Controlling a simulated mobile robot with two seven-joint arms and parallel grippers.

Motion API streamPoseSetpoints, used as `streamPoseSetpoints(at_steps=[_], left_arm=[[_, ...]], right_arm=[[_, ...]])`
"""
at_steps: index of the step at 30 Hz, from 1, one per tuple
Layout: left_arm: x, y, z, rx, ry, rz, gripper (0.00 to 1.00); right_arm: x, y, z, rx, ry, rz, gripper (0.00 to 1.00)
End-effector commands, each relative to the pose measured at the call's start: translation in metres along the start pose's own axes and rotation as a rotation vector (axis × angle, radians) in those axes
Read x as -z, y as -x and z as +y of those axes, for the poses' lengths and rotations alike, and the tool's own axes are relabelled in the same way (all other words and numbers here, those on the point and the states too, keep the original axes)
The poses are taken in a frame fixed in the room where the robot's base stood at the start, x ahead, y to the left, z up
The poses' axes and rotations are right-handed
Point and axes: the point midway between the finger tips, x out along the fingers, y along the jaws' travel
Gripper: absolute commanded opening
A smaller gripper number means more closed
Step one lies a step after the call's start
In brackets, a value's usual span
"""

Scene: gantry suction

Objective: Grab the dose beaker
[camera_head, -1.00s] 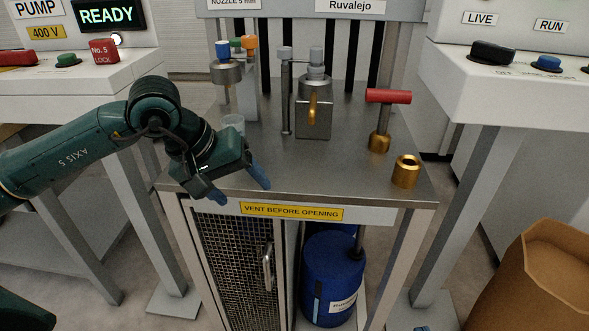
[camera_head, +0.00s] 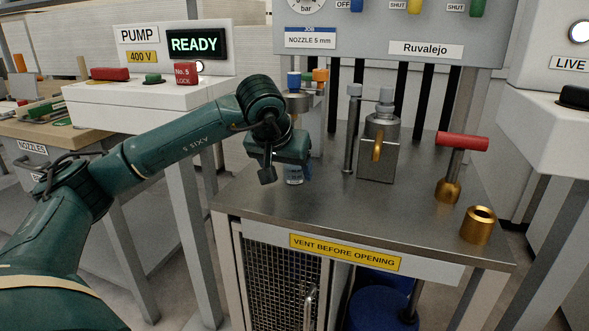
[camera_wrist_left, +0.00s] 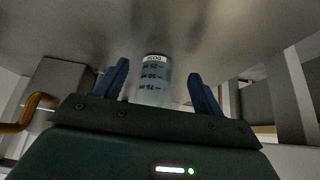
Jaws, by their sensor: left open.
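The dose beaker (camera_head: 295,176) is a small clear cup with dark marks, standing on the steel bench top (camera_head: 330,212) toward its left end. My left gripper (camera_head: 281,178) is right at it and hides most of it in the head view. In the left wrist view the beaker (camera_wrist_left: 152,82) shows its graduations and a small label, and lies between the two blue fingers of my left gripper (camera_wrist_left: 158,70). The fingers are open, with a gap on each side of the beaker. My right gripper is not in view.
Behind the beaker stands a post with coloured caps (camera_head: 320,76). To the right are a steel block with a brass lever (camera_head: 377,150), a red T-handle (camera_head: 462,141) and a brass socket (camera_head: 478,225). The front middle of the bench top is clear.

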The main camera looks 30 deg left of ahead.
Motion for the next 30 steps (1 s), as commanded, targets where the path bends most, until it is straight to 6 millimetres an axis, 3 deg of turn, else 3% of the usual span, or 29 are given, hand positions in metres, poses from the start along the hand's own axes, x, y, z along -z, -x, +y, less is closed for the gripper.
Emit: streamPoseSetpoints(at_steps=[8, 12, 19, 30], left_arm=[[0.033, -0.022, 0.001, -0.001, 0.002, -0.001, 0.69], [0.032, -0.034, 0.000, -0.001, 0.000, -0.001, 0.69], [0.033, -0.034, 0.001, -0.001, 0.000, 0.000, 0.69], [0.033, -0.033, 0.000, -0.001, 0.000, 0.000, 0.40]], right_arm=[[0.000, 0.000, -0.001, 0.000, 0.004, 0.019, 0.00], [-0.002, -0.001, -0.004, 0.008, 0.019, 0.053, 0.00], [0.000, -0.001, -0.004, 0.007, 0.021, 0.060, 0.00], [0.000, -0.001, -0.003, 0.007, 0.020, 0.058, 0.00]])
